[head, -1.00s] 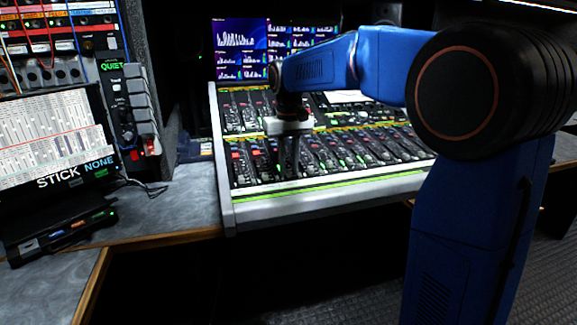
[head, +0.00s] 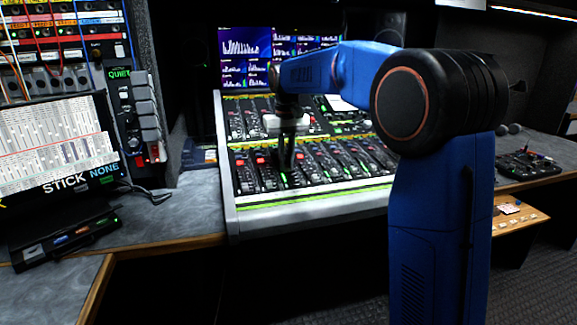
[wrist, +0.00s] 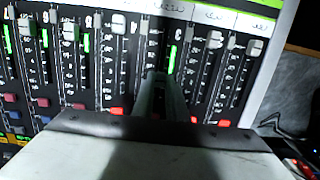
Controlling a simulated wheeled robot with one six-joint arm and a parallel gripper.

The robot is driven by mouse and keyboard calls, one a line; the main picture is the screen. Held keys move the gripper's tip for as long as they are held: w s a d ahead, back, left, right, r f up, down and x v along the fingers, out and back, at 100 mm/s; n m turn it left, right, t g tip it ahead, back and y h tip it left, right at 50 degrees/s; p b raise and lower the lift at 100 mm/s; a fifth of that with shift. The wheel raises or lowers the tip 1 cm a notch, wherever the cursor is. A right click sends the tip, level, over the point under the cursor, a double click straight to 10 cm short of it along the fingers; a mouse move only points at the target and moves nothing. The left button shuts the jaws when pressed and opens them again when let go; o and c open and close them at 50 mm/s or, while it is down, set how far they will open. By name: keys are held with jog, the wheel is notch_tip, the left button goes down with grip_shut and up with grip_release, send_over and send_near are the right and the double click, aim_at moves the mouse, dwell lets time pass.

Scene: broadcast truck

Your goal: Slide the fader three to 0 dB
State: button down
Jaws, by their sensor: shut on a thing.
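The mixing console (head: 300,206) stands on the desk in the head view, with a row of faders along its near part. My gripper (head: 286,166) reaches down onto the fader bank, around the third strip from the console's left edge. In the wrist view my gripper (wrist: 162,80) is shut on a fader cap, which the fingers hide; by its place between neighbours it looks like fader three. Two other fader caps, fader two (wrist: 214,40) and fader one (wrist: 254,47), show to its right in the wrist view. The exact dB mark at the held cap cannot be read.
Red buttons (wrist: 116,111) line the strips in the wrist view, close to the fingers. Level-meter screens (head: 245,57) stand behind the console. A laptop-like screen (head: 60,145) and a patch rack (head: 60,45) are at the left.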

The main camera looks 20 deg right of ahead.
aim_at(287, 166)
jog(key=c, duration=2)
grip_release()
jog(key=shift+c, duration=0.2)
notch_tip(287, 166, up, 18)
jog(key=shift+f, duration=0.25)
jog(key=shift+s, duration=0.1)
jog(key=s+d+f+t, duration=0.1)
jog(key=s+d+f, duration=0.25)
jog(key=s, duration=0.75)
jog(key=s+d+f+t, duration=0.2)
jog(key=s+f, duration=0.3)
jog(key=s, duration=0.6)
jog(key=s+d+f+t, duration=0.1)
jog(key=s+f, duration=1.8)
jog(key=f, duration=0.1)
jog(key=shift+d+t, duration=0.3)
jog(key=shift+t, duration=0.1)
